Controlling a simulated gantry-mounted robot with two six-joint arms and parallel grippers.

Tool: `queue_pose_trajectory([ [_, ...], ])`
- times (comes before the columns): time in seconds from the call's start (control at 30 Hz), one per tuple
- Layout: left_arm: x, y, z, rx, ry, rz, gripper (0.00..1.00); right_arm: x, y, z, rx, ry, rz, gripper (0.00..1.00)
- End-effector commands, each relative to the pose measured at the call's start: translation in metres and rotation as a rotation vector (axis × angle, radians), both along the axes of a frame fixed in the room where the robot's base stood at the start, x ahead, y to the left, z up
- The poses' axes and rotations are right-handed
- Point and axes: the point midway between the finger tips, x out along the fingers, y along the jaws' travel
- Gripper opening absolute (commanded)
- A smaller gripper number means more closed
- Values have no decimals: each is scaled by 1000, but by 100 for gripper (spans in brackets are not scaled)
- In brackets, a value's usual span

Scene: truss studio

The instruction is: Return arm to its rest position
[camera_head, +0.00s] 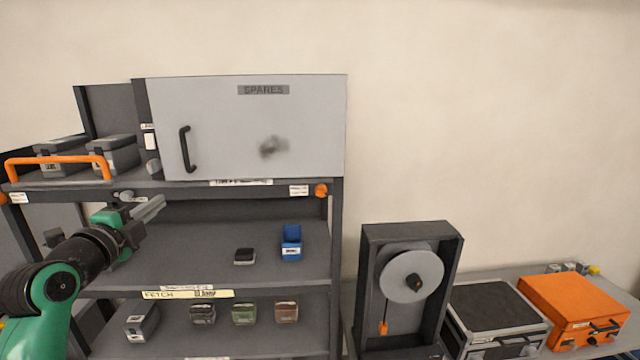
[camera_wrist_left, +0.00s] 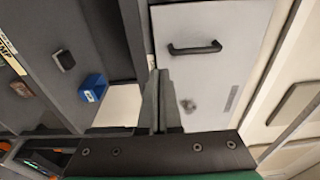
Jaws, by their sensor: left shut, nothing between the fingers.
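My left arm comes in from the left in the head view, and my left gripper (camera_head: 150,210) is in front of the shelf rack, below the top shelf. Its fingers are shut with nothing between them. In the left wrist view the fingers (camera_wrist_left: 158,98) lie close together, and the grey SPARES cabinet door (camera_wrist_left: 215,75) with its black handle is beyond them. The same door (camera_head: 225,130) looks closed in the head view. My right gripper does not show in either view.
A blue bin (camera_head: 291,243) and a small black box (camera_head: 244,256) sit on the middle shelf. Several small boxes, including a green one (camera_head: 244,312), stand on the lower shelf. A reel stand (camera_head: 452,285) and an orange case (camera_head: 572,300) stand at right.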

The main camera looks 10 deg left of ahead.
Motion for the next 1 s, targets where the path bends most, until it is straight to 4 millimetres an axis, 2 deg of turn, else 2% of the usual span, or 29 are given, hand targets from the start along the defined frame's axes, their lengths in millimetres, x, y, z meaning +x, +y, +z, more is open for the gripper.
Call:
queue_pose_trajectory([
  [0.07, 6, -15, 0, -2, 4, -24, 0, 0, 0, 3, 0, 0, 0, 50],
  [0.13, 15, -43, -8, -8, 19, -67, 0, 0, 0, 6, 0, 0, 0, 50],
  [0.17, 19, -62, -9, -7, 17, -94, 0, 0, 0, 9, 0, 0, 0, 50],
  [0.27, 12, -137, 16, 33, -65, -186, 0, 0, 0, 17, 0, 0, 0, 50],
  [0.3, 1, -167, 34, 23, -124, -219, 0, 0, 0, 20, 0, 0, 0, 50],
  [0.37, -24, -206, 62, -57, -223, -268, 0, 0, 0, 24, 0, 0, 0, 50],
  [0.4, -45, -227, 82, -140, -294, -303, 0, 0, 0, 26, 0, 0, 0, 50],
  [0.47, -82, -253, 111, -295, -405, -365, 0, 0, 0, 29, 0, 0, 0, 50],
  [0.5, -110, -265, 129, -420, -480, -415, 0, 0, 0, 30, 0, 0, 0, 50],
  [0.6, -180, -273, 165, -760, -645, -554, 0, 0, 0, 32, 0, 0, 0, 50],
  [0.7, -230, -262, 186, -1051, -753, -683, 0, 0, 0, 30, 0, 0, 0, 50],
  [0.8, -245, -257, 193, -1274, -771, -776, 0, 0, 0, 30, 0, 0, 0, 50],
  [0.9, -244, -256, 193, -1408, -748, -821, 0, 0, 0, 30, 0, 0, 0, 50],
  [1.0, -243, -256, 193, -1454, -740, -837, 0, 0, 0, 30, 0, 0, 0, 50],
])
